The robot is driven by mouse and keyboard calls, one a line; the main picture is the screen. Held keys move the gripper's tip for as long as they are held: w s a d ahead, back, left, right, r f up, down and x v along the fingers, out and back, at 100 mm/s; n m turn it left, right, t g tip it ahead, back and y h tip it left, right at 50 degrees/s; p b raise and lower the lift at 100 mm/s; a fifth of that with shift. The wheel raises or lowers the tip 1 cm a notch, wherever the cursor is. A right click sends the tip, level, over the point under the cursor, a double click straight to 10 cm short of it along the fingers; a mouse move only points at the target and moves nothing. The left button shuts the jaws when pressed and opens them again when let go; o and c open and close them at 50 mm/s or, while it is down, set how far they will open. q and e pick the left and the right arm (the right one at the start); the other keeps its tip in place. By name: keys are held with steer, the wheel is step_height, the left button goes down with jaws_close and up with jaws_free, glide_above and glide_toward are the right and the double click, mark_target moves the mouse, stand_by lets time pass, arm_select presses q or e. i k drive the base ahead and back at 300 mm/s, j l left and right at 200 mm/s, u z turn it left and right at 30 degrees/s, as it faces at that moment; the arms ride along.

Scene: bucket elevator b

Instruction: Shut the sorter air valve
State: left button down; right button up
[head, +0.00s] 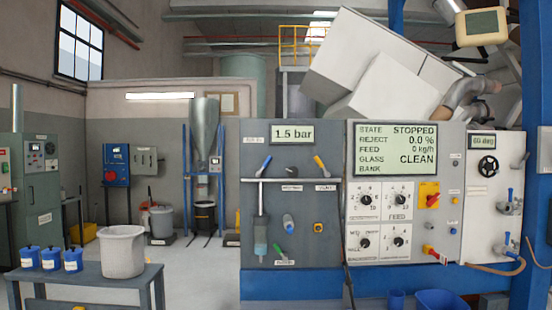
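A grey air panel (300,200) stands in the middle of the head view. Its display (292,133) reads 1.5 bar. Below the display are a blue lever handle (265,163) on the left and a yellow lever handle (320,162) on the right, both tilted. A pipe runs across under them. Lower down are a blue-ended fitting (288,222) and a green lever (280,253). The small labels are too blurred to read, so I cannot tell which handle is the sorter air valve. Neither of my grippers shows in this view.
A control panel (400,235) on the right reads STOPPED, with knobs and a red-yellow switch (430,196). Farther right is a white panel with a black handwheel (487,166). A table (90,282) at the left holds blue pots and a grey bucket (121,250). Floor between is clear.

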mark_target(258, 174)
steer(key=i+l, duration=0.25)
steer(key=i, duration=0.25)
steer(key=i+l, duration=0.25)
steer(key=i, duration=0.25)
steer(key=i+l, duration=0.25)
steer(key=i, duration=0.25)
steer(key=i+j+u, duration=0.05)
